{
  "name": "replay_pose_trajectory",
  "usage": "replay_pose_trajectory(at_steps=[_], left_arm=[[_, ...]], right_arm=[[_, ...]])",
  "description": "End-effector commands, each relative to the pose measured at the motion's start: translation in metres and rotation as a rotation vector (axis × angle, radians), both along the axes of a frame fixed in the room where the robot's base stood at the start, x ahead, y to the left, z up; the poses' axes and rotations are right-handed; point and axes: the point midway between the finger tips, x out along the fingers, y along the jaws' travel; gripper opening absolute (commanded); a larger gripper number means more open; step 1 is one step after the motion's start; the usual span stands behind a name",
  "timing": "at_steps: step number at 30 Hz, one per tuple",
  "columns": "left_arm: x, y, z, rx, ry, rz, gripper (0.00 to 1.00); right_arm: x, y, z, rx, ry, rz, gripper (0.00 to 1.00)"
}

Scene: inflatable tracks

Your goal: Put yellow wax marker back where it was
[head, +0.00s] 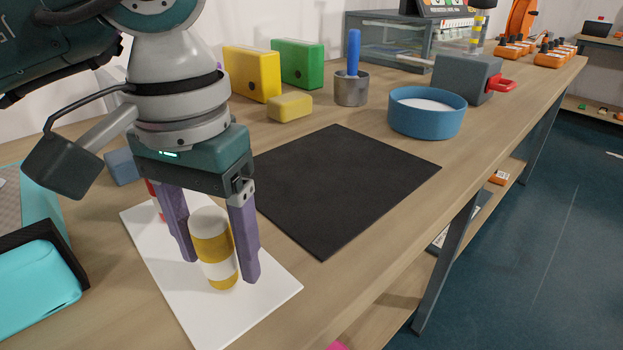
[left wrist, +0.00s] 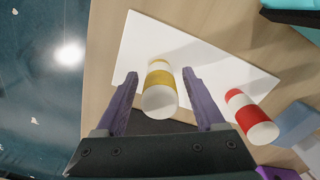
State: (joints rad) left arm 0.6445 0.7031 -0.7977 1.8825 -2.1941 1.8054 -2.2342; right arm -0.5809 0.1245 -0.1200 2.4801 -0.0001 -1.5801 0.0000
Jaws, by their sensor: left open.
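The yellow wax marker (head: 214,250), a yellow and white banded cylinder, stands upright on a white board (head: 265,290) at the front of the bench. My left gripper (head: 222,268) is open, pointing down, with its purple fingers on either side of the marker. In the left wrist view the marker (left wrist: 160,88) lies between the two fingers (left wrist: 165,88), with a gap visible on each side. A red and white cylinder (left wrist: 250,115) stands on the same board; in the head view it is mostly hidden behind my left gripper. My right gripper is not in view.
A black mat (head: 345,190) lies right of the white board. Behind are yellow (head: 252,73) and green (head: 298,63) boxes, a metal cup (head: 351,89) with a blue stick, and a blue bowl (head: 427,115). A turquoise object (head: 35,290) is at the left.

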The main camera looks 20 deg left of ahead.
Motion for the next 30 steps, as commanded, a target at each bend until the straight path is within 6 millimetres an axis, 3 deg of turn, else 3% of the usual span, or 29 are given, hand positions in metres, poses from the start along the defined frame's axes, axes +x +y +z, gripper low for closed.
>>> replay_pose_trajectory(at_steps=[5, 15, 21, 30], left_arm=[[0.001, 0.0, 0.009, -0.001, -0.003, 0.0, 0.71], [0.001, 0.0, 0.083, 0.0, -0.007, -0.001, 0.71], [0.001, 0.0, 0.115, 0.001, -0.004, 0.001, 0.71], [0.0, 0.0, 0.123, 0.0, 0.001, 0.0, 0.71]], right_arm=[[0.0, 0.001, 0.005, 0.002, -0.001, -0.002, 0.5], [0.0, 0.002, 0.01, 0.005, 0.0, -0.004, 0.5], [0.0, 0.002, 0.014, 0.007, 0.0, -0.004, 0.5], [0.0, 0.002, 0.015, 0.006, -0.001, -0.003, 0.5]])
